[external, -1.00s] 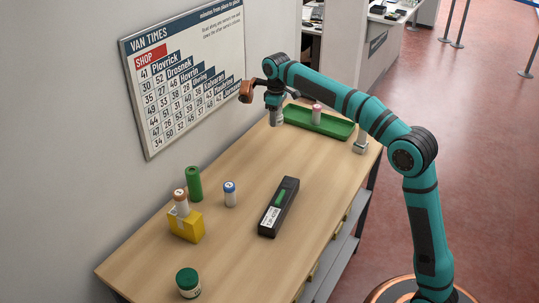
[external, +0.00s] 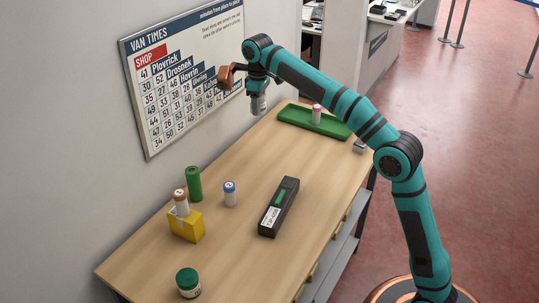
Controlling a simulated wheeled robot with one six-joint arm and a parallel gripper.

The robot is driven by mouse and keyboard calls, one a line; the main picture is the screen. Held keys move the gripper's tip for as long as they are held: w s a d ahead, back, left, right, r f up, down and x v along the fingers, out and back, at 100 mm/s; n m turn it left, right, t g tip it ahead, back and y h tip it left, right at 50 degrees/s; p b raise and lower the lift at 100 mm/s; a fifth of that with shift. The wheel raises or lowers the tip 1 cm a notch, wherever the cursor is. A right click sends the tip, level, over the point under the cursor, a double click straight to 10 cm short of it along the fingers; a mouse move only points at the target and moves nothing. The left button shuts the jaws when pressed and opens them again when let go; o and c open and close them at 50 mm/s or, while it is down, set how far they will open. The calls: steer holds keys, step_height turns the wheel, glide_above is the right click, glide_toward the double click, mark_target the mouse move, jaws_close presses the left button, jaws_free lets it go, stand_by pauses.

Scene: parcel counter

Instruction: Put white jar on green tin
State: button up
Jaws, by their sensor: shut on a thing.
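My gripper (external: 258,92) is shut on a pale grey-white jar (external: 259,105) and holds it in the air above the far left edge of the counter, left of the green tray. The jaws hide its upper part. A tall green cylinder (external: 194,183), which looks like the green tin, stands upright at the left edge near the wall, and its top is bare. My gripper is well above and beyond it, apart from it.
A yellow block (external: 186,226) with an orange-capped jar (external: 181,203) stands before the green tin; a blue-capped jar (external: 230,194) stands to its right. A black case (external: 279,207), a green-lidded jar (external: 188,283) and a green tray (external: 295,119) with a pink-capped jar (external: 317,114) share the counter.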

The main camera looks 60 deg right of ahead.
steer(key=a, duration=1.7)
steer(key=n, duration=0.3)
glide_above(187, 277)
step_height(187, 277, down, 4)
steer(key=shift+f, duration=5.5)
steer(key=o, duration=1)
steer(key=shift+f, duration=0.1)
steer(key=shift+o, duration=0.2)
